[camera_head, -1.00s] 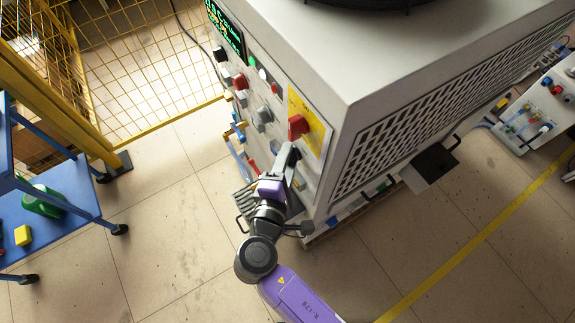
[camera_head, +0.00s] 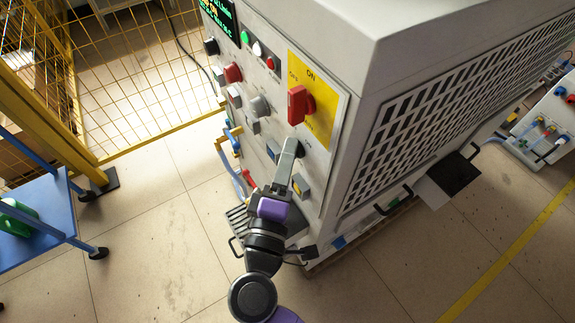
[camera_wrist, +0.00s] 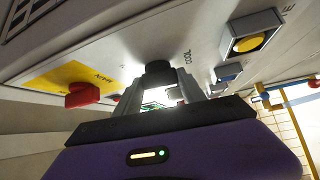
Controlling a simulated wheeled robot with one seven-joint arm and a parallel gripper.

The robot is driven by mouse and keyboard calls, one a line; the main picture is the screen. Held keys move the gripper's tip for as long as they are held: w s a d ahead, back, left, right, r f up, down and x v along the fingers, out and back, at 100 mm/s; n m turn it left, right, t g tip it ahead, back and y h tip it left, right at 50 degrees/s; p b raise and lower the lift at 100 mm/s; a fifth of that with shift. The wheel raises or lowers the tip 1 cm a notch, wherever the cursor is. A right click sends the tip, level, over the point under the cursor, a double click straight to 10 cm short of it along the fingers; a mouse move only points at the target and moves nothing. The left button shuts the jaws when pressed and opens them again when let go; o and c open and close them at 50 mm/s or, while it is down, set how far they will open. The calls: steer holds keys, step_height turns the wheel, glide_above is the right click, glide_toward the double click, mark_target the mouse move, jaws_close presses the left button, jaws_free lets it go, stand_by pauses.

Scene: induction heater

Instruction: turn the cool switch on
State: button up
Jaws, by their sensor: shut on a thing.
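The cool switch is a small black knob (camera_wrist: 158,70) on the machine's pale front panel, with the printed word COOL beside it in the wrist view. My gripper (camera_wrist: 159,84) has its two fingers on either side of this knob and is shut on it. In the head view my gripper (camera_head: 291,150) reaches up to the panel just below the large red switch. There the fingers mostly hide the knob. I cannot tell which way the knob is turned.
The red main switch (camera_head: 297,104) on its yellow plate (camera_head: 318,92) sits close above my gripper. A yellow button box (camera_wrist: 248,43) is beside the knob. Several other knobs line the panel. A blue cart (camera_head: 45,215) stands left, with open floor between.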

stand_by(0.4)
steer(key=o, duration=1.4)
steer(key=shift+c, duration=0.2)
steer(key=v, duration=0.8)
steer(key=shift+b, duration=0.45)
